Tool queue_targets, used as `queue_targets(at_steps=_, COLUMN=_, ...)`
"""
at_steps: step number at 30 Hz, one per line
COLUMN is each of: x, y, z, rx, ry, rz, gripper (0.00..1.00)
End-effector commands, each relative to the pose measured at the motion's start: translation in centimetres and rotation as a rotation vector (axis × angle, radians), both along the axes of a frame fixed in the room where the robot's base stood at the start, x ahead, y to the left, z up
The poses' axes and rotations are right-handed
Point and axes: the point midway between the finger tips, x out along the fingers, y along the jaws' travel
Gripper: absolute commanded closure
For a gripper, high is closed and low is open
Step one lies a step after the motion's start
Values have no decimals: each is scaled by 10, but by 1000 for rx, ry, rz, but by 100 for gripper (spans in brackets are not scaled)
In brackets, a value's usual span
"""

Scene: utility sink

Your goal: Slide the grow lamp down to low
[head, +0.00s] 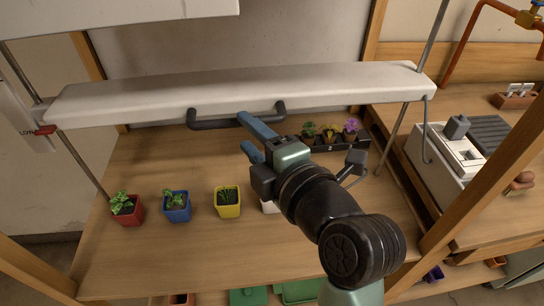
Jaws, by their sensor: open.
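The grow lamp (160,98) is a long white bar across the head view, carried on slanted metal rods at both ends. A dark grey handle (212,123) hangs on its front edge. A red pointer (46,130) at the lamp's left end is beside the visible word LOW on a white scale plate (15,115). My gripper (244,132) is open, its blue fingers at the right part of the handle. The upper finger overlaps the handle in the picture; I cannot tell whether it touches. Part of the handle is hidden behind it.
Below the lamp stand a red pot (127,212), a blue pot (177,210) and a yellow pot (228,206). A white pot (269,207) is partly hidden by my arm. A black tray (366,138) of flowers sits behind. A white box (440,165) stands right.

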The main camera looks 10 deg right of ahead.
Motion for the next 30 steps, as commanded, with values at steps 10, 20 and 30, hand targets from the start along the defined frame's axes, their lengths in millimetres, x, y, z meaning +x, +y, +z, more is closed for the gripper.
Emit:
queue_targets(at_steps=10, x=-61, y=-27, z=11, rx=-1, ry=3, rz=-3, gripper=50)
queue_targets(at_steps=20, x=-73, y=-31, z=14, rx=0, ry=4, rz=1, gripper=50)
queue_targets(at_steps=30, x=-73, y=-31, z=14, rx=0, ry=4, rz=1, gripper=50)
